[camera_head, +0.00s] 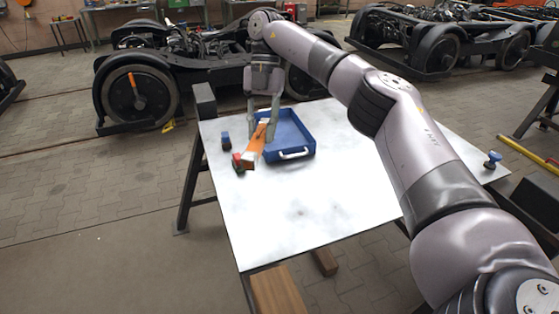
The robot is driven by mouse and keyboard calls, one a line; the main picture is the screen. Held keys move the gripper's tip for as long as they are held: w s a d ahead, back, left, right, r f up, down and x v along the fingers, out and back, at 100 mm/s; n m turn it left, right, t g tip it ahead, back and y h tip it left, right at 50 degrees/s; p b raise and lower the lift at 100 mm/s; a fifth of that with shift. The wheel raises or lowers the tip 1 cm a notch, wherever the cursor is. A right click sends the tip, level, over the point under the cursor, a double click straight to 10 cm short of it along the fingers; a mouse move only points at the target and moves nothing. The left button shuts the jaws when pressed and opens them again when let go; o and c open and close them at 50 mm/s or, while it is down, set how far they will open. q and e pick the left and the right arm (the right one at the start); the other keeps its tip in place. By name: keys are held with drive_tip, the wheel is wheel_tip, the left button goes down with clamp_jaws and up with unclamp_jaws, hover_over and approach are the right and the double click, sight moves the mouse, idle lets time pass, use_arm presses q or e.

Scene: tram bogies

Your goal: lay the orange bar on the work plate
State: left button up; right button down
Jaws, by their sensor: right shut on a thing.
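The orange bar (254,148) is held in my right gripper (262,136), whose fingers are shut on it. The bar tilts down toward the lower left, over the left end of the blue tray. I cannot tell whether its lower end touches anything. The work plate (310,212) is a white, smudged sheet on dark trestles, with a large bare area in front of the tray. My left gripper is not in view.
The blue tray (310,143) with a white handle stands on the plate's far part. A red and dark object (238,163) and a small blue one (226,142) lie left of it. A blue-topped object (493,160) stands at the right corner. Bogies (140,92) stand behind.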

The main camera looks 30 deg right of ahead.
sight(277, 204)
drive_tip(key=d+f+m+t, duration=0.1)
drive_tip(key=f+m, duration=0.2)
drive_tip(key=f, duration=0.4)
drive_tip(key=d+f+m+t+y, duration=0.1)
drive_tip(key=f+m, duration=0.3)
drive_tip(key=f, duration=0.4)
drive_tip(key=d+f+m+t, duration=0.2)
drive_tip(key=f+m, duration=0.2)
drive_tip(key=f, duration=0.4)
drive_tip(key=shift+s+d+f, duration=0.15)
drive_tip(key=shift+s+d, duration=0.05)
drive_tip(key=shift+s, duration=0.15)
drive_tip(key=shift+s+a+f, duration=0.1)
drive_tip(key=shift+s+f, duration=0.25)
drive_tip(key=shift+f, duration=0.3)
drive_tip(key=c, duration=1.5)
unclamp_jaws()
drive_tip(key=shift+o, duration=0.9)
drive_tip(key=shift+w+f, duration=0.15)
drive_tip(key=shift+f, duration=0.05)
drive_tip(key=shift+r, duration=0.15)
